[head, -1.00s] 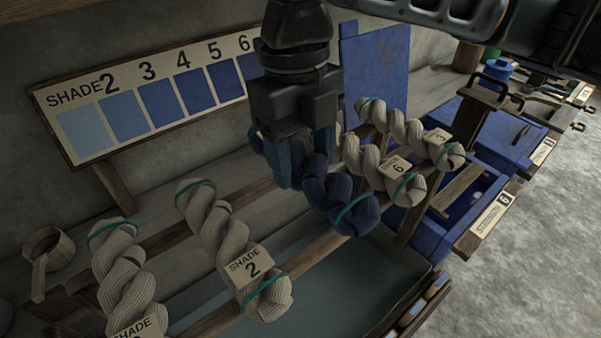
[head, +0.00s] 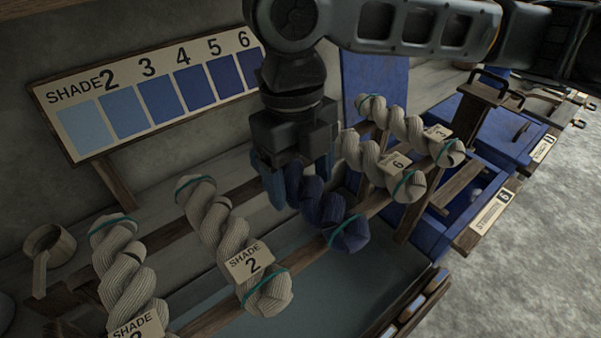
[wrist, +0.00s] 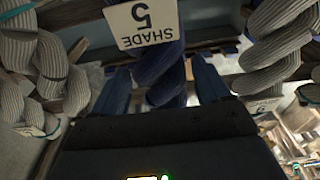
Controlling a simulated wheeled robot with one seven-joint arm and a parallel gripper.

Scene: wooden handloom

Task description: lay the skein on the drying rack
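A dark blue twisted skein (head: 318,208) with a teal tie lies along the wooden drying rack (head: 315,246), between pale skeins. Its lower end is at the front bar; I cannot tell whether it bears on the bars. My gripper (head: 291,185) points down over its far part. The head view hides the far end behind my gripper.
A pale skein tagged SHADE 2 (head: 210,222) lies left on the rack, with another pale skein (head: 122,262) beyond it. Pale skeins (head: 375,165) lie close on the right. A shade board (head: 150,95) stands behind; blue vats (head: 490,135) are to the right.

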